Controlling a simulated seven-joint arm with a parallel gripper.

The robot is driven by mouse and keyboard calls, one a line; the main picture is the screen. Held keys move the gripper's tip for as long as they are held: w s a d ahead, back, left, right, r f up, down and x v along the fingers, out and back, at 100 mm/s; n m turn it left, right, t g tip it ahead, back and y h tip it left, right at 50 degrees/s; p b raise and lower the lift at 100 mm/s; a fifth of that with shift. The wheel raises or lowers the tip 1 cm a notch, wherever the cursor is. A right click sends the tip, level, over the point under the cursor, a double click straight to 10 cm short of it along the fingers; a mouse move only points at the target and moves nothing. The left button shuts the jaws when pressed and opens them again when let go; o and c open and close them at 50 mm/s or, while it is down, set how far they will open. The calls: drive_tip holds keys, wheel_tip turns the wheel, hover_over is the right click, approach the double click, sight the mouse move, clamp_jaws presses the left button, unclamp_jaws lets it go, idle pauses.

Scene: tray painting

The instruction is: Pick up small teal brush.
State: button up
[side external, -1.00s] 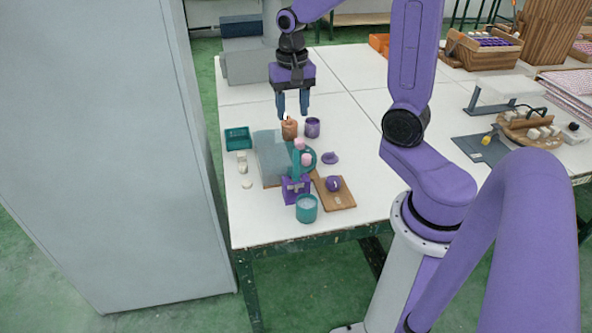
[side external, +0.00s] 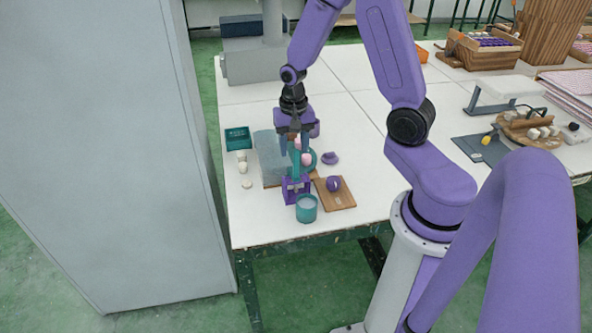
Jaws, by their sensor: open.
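A teal upright shape with pink tips (side external: 296,166) stands in or behind a small purple holder (side external: 296,190) near the table's front left. The small teal brush may be part of it, but I cannot make it out for certain at this size. My gripper (side external: 293,152) is open and points down, directly above or just behind the teal shape. From this angle I cannot tell whether the fingers touch it. The fingers overlap the teal shape's upper part and partly hide it.
A teal cup (side external: 306,209) stands in front of the holder. A wooden board (side external: 343,202) with a purple round item (side external: 334,184) lies to its right. A grey-blue block (side external: 267,152) lies behind, and a teal tray (side external: 237,139) stands left. The table's middle is clear.

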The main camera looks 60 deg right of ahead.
sight(296, 177)
drive_tip(key=shift+s+f, duration=0.2)
drive_tip(key=shift+f, duration=1.2)
drive_tip(key=shift+s+f, duration=0.15)
drive_tip(key=shift+f, duration=1.25)
clamp_jaws()
